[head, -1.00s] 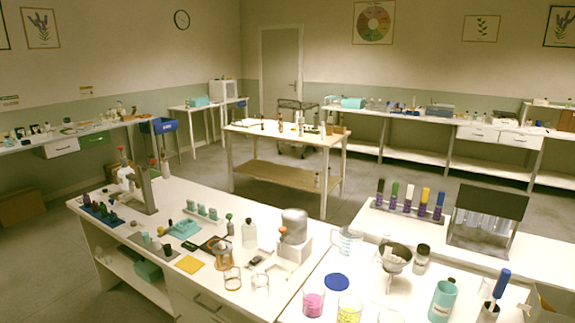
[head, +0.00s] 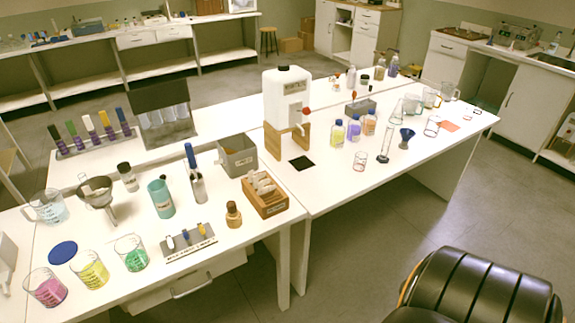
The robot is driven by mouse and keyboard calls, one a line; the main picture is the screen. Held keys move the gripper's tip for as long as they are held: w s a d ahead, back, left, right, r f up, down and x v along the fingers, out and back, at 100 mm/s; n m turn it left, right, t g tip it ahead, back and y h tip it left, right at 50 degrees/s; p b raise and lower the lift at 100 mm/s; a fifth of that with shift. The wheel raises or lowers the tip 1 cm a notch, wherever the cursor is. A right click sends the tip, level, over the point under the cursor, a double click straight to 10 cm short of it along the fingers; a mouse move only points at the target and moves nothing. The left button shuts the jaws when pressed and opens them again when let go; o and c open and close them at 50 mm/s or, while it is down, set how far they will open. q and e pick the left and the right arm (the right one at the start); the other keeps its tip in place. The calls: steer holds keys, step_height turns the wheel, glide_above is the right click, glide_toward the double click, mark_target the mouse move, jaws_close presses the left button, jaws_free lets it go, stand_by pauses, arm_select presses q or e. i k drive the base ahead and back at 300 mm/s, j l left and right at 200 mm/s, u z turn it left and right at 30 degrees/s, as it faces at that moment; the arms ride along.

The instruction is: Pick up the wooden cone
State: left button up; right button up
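A small wooden piece (head: 233,215), wider at the base with a rounded top, stands upright on the near white bench (head: 215,248). It is the likeliest match for the wooden cone, but it is too small to be sure of its shape. It stands left of a wooden box (head: 265,198) and right of a rack with small coloured-handled pieces (head: 189,240). Neither of my grippers is in view.
Beakers with pink (head: 46,288), yellow (head: 89,269) and green (head: 131,252) contents stand at the left. A grey bin (head: 238,156) and a white tank (head: 287,98) stand behind. A black ribbed chair (head: 475,290) is at lower right.

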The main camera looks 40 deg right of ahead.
mark_target(232, 214)
steer(key=k+z, duration=0.1)
steer(key=z, duration=0.8)
